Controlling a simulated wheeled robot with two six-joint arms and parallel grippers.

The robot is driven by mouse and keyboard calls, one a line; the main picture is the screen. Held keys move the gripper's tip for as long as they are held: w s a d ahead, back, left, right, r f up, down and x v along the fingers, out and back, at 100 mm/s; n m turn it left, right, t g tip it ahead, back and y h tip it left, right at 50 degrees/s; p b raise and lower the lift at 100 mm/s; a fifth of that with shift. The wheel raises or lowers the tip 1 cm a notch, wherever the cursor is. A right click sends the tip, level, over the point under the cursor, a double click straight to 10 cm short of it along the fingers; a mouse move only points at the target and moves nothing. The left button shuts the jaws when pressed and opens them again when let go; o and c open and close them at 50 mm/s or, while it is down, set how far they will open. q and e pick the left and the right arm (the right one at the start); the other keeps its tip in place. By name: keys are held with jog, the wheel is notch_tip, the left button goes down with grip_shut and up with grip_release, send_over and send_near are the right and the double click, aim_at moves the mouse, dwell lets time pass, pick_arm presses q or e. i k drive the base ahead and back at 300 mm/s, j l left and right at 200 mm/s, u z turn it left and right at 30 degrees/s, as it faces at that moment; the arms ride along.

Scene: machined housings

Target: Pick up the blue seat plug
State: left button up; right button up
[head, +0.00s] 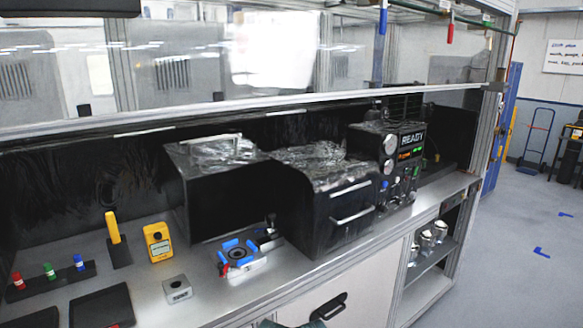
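The blue seat plug (79,262) stands upright in a dark rack (60,275) at the left of the steel bench. A green plug (49,270) and a red plug (18,280) stand in the same rack, to the left of the blue one. Neither of my grippers can be made out in the head view. A small dark shape shows at the bottom edge, too cut off to identify.
A yellow handle in a dark stand (120,252) and a yellow meter (158,242) stand right of the rack. A dark tray (103,308) lies in front. A small metal block (177,289) and a blue-padded fixture (239,256) are further right, before black machines.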

aim_at(79, 265)
jog(key=u, duration=1.45)
jog(key=z, duration=0.15)
